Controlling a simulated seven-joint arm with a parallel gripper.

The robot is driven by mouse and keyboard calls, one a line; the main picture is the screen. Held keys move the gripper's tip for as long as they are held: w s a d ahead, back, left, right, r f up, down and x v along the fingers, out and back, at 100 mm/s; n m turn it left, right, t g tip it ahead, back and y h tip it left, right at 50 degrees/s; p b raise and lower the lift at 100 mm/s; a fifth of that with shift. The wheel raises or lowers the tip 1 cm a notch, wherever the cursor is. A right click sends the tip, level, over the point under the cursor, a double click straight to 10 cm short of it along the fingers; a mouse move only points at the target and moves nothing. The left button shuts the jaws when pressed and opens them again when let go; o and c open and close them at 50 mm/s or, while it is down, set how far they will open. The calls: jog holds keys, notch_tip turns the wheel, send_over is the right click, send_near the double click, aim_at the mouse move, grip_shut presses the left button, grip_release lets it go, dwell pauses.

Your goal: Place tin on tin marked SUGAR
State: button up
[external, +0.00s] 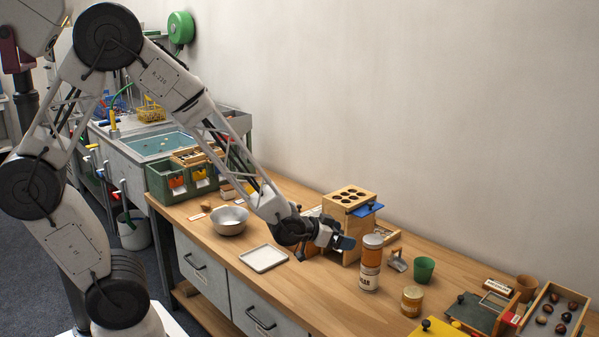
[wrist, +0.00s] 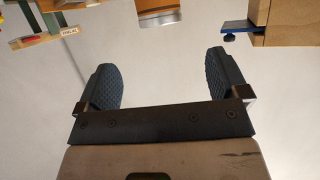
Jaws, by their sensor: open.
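A tall column (external: 370,263) stands upright on the bench in the external view. It looks like two tins stacked in line: an upper one with a grey lid and an orange band, and a lower brownish-orange one with a pale label. My gripper (external: 345,243) is just left of the upper part, open and empty. In the wrist view, my gripper's (wrist: 162,72) fingers are spread apart. An orange-banded tin (wrist: 160,8) shows beyond the fingertips, clear of them and cut off by the top edge.
A shorter amber tin (external: 411,301) stands right of the column, near a green cup (external: 424,269). A wooden box with holes (external: 350,205) is close behind my gripper. A white tray (external: 263,258) and metal bowl (external: 230,221) lie left. A chestnut tray (external: 553,313) is at far right.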

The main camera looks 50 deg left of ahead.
jog(key=shift+a+r, duration=0.1)
jog(key=s+a+r+n+g+y, duration=0.2)
jog(key=s+a+r+g+y, duration=0.2)
jog(key=s+a+r, duration=0.7)
jog(key=s+a+r+n+g, duration=0.1)
jog(key=s+a+r+g, duration=0.2)
jog(key=s, duration=0.5)
jog(key=s+a+r+n+g+y, duration=0.1)
jog(key=s+a+r+g, duration=0.1)
jog(key=s+a+r, duration=0.3)
jog(key=s+a, duration=0.1)
jog(key=s, duration=0.3)
jog(key=shift+s+r+g, duration=0.15)
jog(key=shift+r+g, duration=0.05)
jog(key=shift+g, duration=0.2)
